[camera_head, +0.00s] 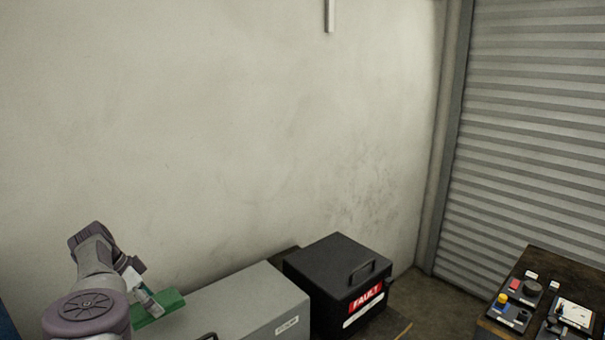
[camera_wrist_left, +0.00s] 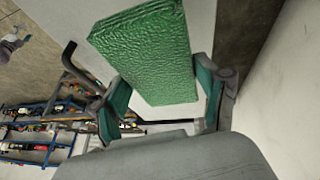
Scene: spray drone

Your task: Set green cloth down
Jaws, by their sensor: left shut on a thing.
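The green cloth (camera_head: 172,302) is a flat, folded, textured block at the lower left of the head view, by the left end of the grey box. My left gripper (camera_head: 146,297) is at its near-left edge, partly covering it. In the left wrist view the cloth (camera_wrist_left: 148,45) sits between the two fingers of my left gripper (camera_wrist_left: 160,88), which is shut on it. A pale grey surface shows beyond the cloth; I cannot tell whether the cloth touches it. My right gripper is not in view.
The long grey box (camera_head: 240,305) stands along the wall, beside a black box (camera_head: 325,262) with a handle and a red FAULT label. A dark bench (camera_head: 560,268) with a button panel is at the right. Blue shelving (camera_wrist_left: 35,145) with items shows in the left wrist view.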

